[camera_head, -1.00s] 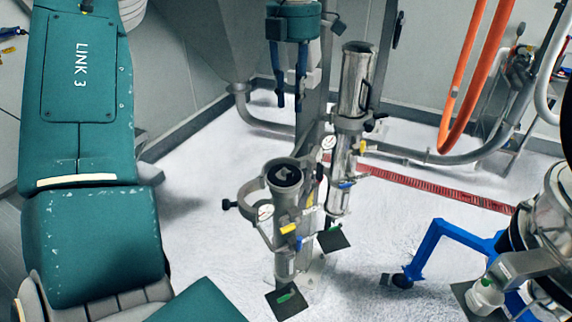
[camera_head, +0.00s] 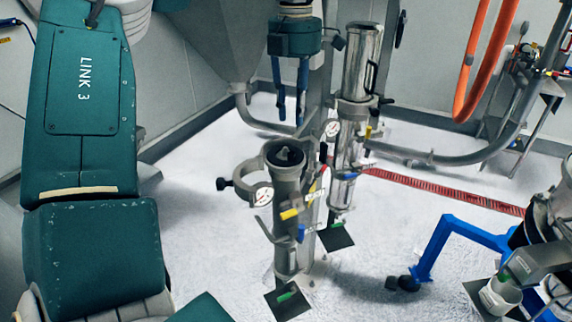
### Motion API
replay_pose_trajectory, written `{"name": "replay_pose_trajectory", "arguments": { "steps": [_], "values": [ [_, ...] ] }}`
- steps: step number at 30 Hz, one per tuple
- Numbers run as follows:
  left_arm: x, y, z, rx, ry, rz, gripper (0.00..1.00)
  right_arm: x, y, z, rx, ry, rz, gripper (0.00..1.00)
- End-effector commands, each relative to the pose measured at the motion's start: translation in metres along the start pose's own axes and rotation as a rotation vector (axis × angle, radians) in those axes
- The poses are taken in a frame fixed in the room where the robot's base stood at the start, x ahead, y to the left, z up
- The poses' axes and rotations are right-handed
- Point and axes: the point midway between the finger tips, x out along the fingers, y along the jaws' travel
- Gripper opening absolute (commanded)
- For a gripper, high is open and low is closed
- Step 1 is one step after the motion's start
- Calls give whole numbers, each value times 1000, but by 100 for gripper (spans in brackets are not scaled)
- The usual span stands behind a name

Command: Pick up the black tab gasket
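A dark ring-like piece (camera_head: 286,157) with a grey raised tab sits in the open top of the nearer upright metal cylinder (camera_head: 287,205); it may be the black tab gasket, but I cannot be sure. My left gripper (camera_head: 291,108) hangs at the top centre, pointing down. Its two blue fingers are parted with nothing visible between them. In the picture its fingertips are just above the cylinder's mouth, apart from it; the depth between them is hard to judge. My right gripper is not in view.
A taller metal cylinder (camera_head: 357,65) stands right of the nearer one. Dark square plates (camera_head: 338,238) with green pieces are at their lower ends. A clamp ring (camera_head: 258,193) juts left. A blue wheeled frame (camera_head: 440,240) stands right. The white floor around is largely clear.

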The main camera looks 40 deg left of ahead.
Motion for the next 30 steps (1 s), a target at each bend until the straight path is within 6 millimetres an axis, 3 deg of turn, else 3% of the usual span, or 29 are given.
{"name": "replay_pose_trajectory", "arguments": {
  "steps": [6,13,22,30],
  "values": [
    [33,0,-1,0,5,-3,26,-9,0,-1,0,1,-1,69],
    [53,0,-1,0,3,-2,26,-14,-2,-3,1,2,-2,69],
    [93,-2,-1,0,4,-2,26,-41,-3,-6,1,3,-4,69],
    [104,-2,0,0,0,0,26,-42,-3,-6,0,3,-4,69]
  ]
}}
